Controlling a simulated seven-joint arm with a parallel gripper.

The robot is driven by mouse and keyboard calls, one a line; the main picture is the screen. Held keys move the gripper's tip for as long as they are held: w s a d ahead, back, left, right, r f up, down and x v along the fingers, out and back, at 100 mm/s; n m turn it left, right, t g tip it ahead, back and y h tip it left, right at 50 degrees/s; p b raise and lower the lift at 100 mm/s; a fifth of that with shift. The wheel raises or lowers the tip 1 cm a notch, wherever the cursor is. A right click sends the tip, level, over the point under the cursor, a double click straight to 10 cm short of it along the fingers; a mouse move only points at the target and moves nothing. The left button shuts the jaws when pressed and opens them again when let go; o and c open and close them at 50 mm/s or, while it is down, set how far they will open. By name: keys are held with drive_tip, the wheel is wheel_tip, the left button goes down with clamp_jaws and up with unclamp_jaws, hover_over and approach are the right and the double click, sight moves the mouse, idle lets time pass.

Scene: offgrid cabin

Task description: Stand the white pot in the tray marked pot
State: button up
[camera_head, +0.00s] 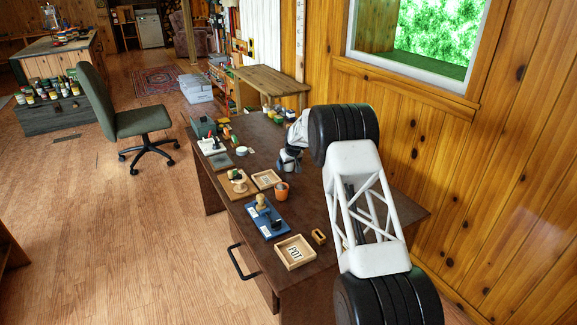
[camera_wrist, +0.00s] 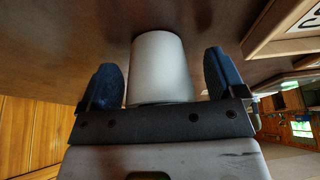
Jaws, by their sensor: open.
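The white pot (camera_wrist: 160,65) is between the two blue-padded fingers of my open gripper (camera_wrist: 163,78) in the wrist view. A gap shows on both sides of it, so neither finger seems to touch it. In the head view my gripper (camera_head: 290,156) is low over the desk, with the white pot (camera_head: 289,166) partly hidden under it. The tray marked POT (camera_head: 280,252) is a shallow square wooden tray near the desk's front end. It looks empty apart from its label.
Another wooden tray (camera_head: 266,180) lies close to my gripper. The wall (camera_head: 440,190) bounds the right side.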

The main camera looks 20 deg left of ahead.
idle(0.5)
drive_tip(key=c, duration=1.1)
drive_tip(key=shift+o, duration=0.2)
drive_tip(key=shift+r, duration=4.95)
